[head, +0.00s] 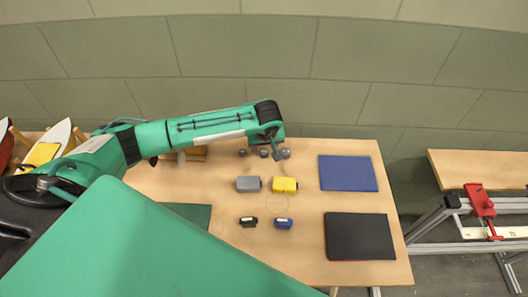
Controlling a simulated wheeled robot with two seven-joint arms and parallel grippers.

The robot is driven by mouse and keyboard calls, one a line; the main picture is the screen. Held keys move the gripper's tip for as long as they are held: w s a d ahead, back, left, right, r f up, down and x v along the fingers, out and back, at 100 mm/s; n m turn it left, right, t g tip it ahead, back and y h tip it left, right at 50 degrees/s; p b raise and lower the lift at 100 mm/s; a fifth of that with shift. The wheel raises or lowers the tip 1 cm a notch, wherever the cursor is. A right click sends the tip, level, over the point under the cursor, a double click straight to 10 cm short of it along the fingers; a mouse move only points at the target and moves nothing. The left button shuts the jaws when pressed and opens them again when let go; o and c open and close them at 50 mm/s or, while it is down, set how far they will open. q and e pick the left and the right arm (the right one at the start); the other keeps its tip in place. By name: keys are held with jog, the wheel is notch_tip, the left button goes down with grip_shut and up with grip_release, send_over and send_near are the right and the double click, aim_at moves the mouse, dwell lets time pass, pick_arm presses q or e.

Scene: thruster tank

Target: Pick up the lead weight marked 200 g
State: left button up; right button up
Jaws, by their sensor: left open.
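Small dark grey round weights stand in a row at the back of the wooden table: a left one (242,153), a middle one (264,153) and a right one (285,154). Their markings are too small to read, so I cannot tell which is 200 g. My left gripper (275,147) is open and points down at the row, by the middle and right weights. I cannot tell whether it touches either, and nothing shows held in it. My right gripper is out of view.
A grey block (248,185) and a yellow block (285,185) sit in front of the weights, with small black (248,222) and blue (283,223) items nearer. A red clamp (481,203) is on a side bench.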

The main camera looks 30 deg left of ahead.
aim_at(264, 151)
pick_arm(q)
jog(key=x, duration=0.4)
jog(key=shift+w+p, duration=0.1)
jog(key=shift+p, duration=0.2)
jog(key=shift+c, duration=0.4)
jog(key=c, duration=1.1)
jog(key=shift+r, duration=0.15)
